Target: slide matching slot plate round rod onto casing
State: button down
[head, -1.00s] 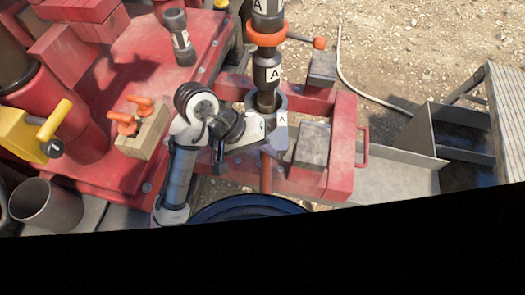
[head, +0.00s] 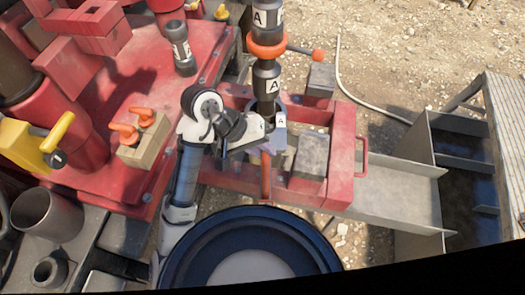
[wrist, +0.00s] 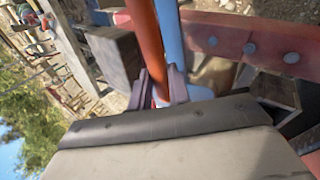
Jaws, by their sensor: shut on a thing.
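The dark rod (head: 266,75), with white bands marked A, stands upright at the top centre. A grey-blue piece marked A (head: 281,119) sits around or against its lower end; I cannot tell whether this is the slot plate or the casing. My gripper (head: 271,146) is just below it, its fingers shut on a red-orange bar (head: 265,181), seemingly the plate's handle. In the wrist view my gripper (wrist: 160,88) closes around the same bar (wrist: 147,40), with a blue surface (wrist: 171,35) close behind. The slot and its seating are hidden.
An orange ring (head: 267,52) with a side handle circles the rod higher up. Red frame beams (head: 342,155) and grey blocks (head: 310,155) stand right of my gripper. A short black piece marked A (head: 181,48) stands on the red deck.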

jog(key=w+p, duration=0.2)
jog(key=w, duration=0.5)
jog(key=shift+w+d+p, duration=0.3)
jog(key=shift+d+p, duration=0.05)
jog(key=shift+d, duration=0.05)
dwell(0.8)
jog(key=shift+f, duration=0.15)
jog(key=shift+f+b, duration=0.3)
jog(key=shift+f, duration=0.15)
dwell(0.7)
jog(key=c, duration=1.3)
grip_release()
jog(key=shift+o, duration=0.3)
jog(key=shift+f, duration=0.1)
jog(key=v, duration=1.4)
jog(key=shift+b, duration=0.35)
